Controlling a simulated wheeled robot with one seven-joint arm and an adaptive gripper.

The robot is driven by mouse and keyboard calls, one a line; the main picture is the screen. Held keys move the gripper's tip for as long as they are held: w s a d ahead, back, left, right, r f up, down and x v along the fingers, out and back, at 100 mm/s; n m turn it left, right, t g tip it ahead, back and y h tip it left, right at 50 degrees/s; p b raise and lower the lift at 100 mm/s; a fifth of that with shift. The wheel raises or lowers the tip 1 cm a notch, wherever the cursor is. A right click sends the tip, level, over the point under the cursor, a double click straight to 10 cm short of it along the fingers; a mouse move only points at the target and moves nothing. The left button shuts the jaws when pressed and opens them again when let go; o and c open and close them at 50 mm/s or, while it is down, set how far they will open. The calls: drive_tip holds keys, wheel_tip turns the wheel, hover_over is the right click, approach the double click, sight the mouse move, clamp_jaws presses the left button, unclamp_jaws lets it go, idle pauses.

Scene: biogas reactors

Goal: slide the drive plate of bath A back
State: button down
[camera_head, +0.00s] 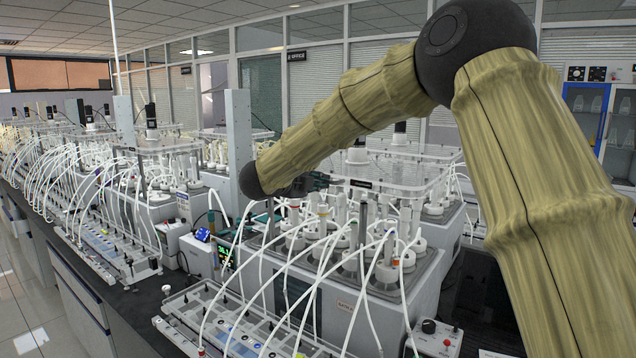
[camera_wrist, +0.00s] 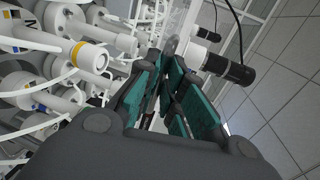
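A clear drive plate (camera_head: 395,176) lies level above the bottles of the near bath (camera_head: 375,300). My gripper (camera_head: 312,183) is at the plate's left end, near a small dark part with a red mark. In the wrist view my gripper's teal-padded fingers (camera_wrist: 168,80) point at a clear, upright-looking strip (camera_wrist: 180,28) and a small grey rounded part (camera_wrist: 171,48). The fingertips lie close around or against that part; whether they grip it is unclear. A black motor (camera_wrist: 228,68) is right of the fingers.
White-capped bottles (camera_head: 350,232) with looping white tubes crowd under the plate. A grey upright column (camera_head: 238,145) stands left of my gripper. A tube rack (camera_head: 250,335) lies in front, and a control box (camera_head: 436,338) is at lower right. More baths line the bench at left.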

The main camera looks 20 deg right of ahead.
sight(332, 179)
drive_tip(key=shift+s+d, duration=0.2)
drive_tip(key=shift+s, duration=0.05)
drive_tip(key=shift+b+x, duration=0.3)
drive_tip(key=shift+x, duration=2.1)
drive_tip(key=c, duration=1.8)
unclamp_jaws()
drive_tip(key=shift+s+d+r, duration=0.1)
drive_tip(key=shift+s+r, duration=0.1)
drive_tip(key=shift+o, duration=1.3)
drive_tip(key=shift+s+d+r, duration=0.15)
drive_tip(key=shift+d, duration=0.2)
drive_tip(key=shift+s+a+r, duration=0.15)
drive_tip(key=shift+s+a, duration=0.05)
drive_tip(key=shift+a, duration=0.3)
drive_tip(key=shift+s+a+r, duration=0.15)
drive_tip(key=shift+a, duration=0.35)
drive_tip(key=v, duration=1)
